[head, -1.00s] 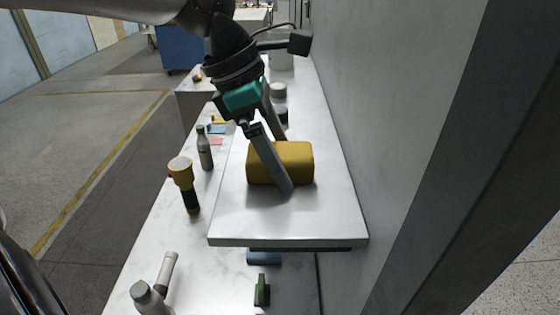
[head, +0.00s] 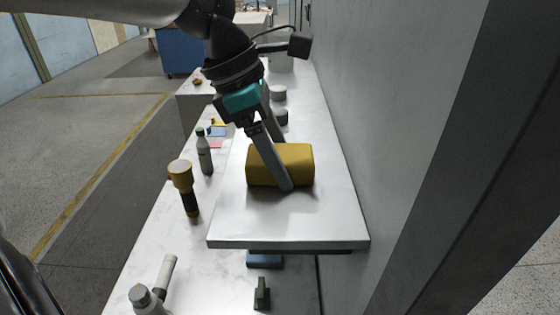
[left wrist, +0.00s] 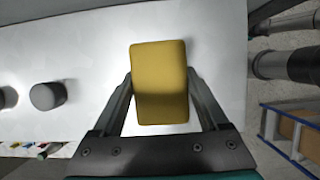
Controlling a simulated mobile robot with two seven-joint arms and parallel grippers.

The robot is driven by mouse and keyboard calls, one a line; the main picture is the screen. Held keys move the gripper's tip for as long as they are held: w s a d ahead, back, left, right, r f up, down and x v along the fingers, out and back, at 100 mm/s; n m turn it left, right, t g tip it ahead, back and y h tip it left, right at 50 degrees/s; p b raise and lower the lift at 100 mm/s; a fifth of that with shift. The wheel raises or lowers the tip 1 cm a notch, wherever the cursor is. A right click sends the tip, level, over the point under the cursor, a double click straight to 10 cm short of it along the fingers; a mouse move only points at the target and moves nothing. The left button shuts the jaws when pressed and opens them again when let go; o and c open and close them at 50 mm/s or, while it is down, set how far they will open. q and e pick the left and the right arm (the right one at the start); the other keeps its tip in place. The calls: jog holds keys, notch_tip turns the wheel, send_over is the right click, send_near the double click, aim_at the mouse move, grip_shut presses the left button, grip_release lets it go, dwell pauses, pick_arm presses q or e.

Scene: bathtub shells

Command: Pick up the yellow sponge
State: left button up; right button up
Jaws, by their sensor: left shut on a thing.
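The yellow sponge (head: 298,163) is a thick block lying on the raised white shelf, near its front end. My left gripper (head: 284,165) is shut on it, with one finger along its near-left face and the other partly hidden behind it. In the left wrist view the sponge (left wrist: 160,85) fills the space between the two fingers of the left gripper (left wrist: 160,98). It appears to rest on the shelf; any small gap beneath cannot be told. My right gripper is not in view.
The raised white shelf (head: 230,222) runs along the grey wall (head: 375,110). Two grey round objects (head: 279,92) stand farther back on it. On the lower counter are a yellow-and-black flashlight (head: 187,187), a bottle (head: 204,153) and a green item (head: 262,293). The shelf's front corner is clear.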

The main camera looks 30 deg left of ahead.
aim_at(280, 153)
pick_arm(q)
jog(key=shift+c, duration=0.4)
jog(key=shift+r, duration=0.1)
jog(key=shift+r+p, duration=0.15)
jog(key=shift+p, duration=0.25)
notch_tip(280, 153, up, 10)
